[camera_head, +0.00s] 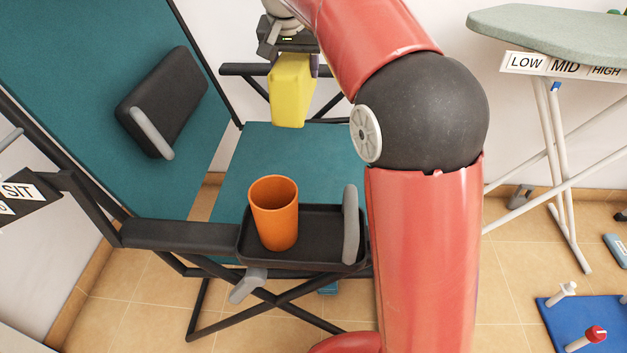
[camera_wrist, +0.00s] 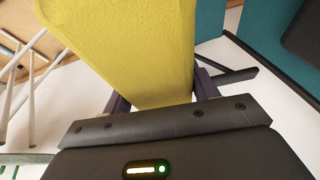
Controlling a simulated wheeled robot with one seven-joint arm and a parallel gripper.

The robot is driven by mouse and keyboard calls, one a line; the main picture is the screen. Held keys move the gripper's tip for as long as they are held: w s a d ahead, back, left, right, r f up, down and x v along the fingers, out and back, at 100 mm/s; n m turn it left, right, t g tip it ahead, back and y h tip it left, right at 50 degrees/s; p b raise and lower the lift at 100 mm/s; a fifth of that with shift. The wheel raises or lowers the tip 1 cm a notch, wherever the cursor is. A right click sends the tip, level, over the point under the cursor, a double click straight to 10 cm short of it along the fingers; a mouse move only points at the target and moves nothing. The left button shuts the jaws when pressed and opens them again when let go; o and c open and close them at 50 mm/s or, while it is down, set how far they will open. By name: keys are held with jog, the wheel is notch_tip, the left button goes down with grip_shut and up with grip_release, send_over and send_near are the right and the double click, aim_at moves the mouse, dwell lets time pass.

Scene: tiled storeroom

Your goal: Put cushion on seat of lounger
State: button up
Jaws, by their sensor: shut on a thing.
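The cushion (camera_head: 291,92) is a yellow block. My gripper (camera_head: 293,70) is shut on its upper end and holds it hanging roughly upright above the far part of the lounger's teal seat (camera_head: 305,150). In the wrist view the yellow cushion (camera_wrist: 130,45) fills the middle, between the dark fingers (camera_wrist: 155,95). The lounger has a teal backrest (camera_head: 70,75) at left with a dark headrest pad (camera_head: 165,100) on it. My arm hides the right part of the seat.
An orange cup (camera_head: 274,215) stands on a black tray (camera_head: 310,250) at the near armrest (camera_head: 180,235). The far armrest (camera_head: 245,70) lies behind the cushion. An ironing board (camera_head: 560,35) stands at right. A blue mat with pegs (camera_head: 590,320) lies on the floor.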

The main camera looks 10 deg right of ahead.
jog(key=shift+n, duration=0.5)
jog(key=a+f, duration=0.1)
jog(key=a+f+b, duration=0.1)
jog(key=f, duration=0.1)
jog(key=shift+a+f, duration=0.2)
jog(key=shift+f, duration=0.05)
jog(key=shift+f+b, duration=2)
jog(key=shift+f, duration=7.2)
jog(key=shift+f, duration=0.15)
jog(key=o, duration=1)
jog(key=shift+o, duration=0.2)
